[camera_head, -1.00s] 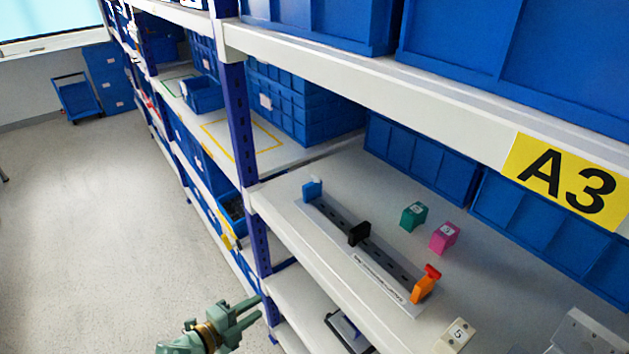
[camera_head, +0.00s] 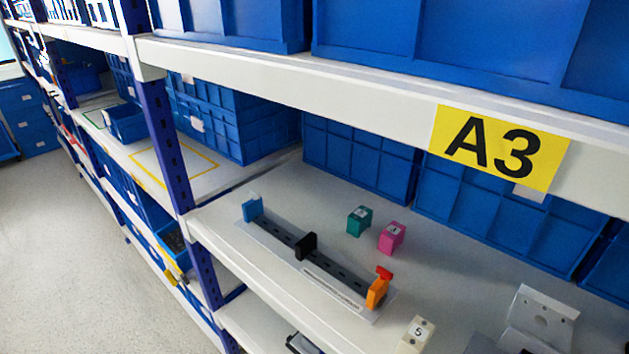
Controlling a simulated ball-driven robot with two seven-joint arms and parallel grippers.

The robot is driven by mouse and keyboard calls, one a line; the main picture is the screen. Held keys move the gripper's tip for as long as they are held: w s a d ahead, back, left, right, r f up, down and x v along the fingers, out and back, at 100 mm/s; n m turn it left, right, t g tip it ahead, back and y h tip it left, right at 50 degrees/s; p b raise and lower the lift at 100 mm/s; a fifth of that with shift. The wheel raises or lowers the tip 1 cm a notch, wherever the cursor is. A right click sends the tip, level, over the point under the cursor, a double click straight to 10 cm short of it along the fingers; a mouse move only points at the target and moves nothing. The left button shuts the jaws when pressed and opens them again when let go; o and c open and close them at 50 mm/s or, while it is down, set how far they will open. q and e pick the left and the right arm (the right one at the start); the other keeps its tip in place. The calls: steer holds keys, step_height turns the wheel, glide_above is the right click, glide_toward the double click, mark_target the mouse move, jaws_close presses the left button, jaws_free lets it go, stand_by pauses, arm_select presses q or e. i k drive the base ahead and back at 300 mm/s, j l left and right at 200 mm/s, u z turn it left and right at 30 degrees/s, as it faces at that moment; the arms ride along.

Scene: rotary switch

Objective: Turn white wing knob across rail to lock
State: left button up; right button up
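A dark slotted rail (camera_head: 333,270) lies on a white base strip on the shelf. A blue block (camera_head: 252,208) stands at its far left end, a black block (camera_head: 306,246) sits near its middle, and an orange block (camera_head: 376,293) with a red knob (camera_head: 384,273) on top stands at its right end. I cannot make out a white wing knob on the rail for certain. Neither of my grippers shows in the view now.
A green cube (camera_head: 359,221) and a pink cube (camera_head: 391,238) lie behind the rail. The shelf above, labelled A3 (camera_head: 500,147), overhangs; blue bins (camera_head: 355,155) line the back.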

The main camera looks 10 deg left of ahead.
mark_target(256, 195)
steer(key=i+j+z, duration=0.1)
steer(key=j+z, duration=1.15)
steer(key=i+j, duration=0.05)
steer(key=j, duration=0.05)
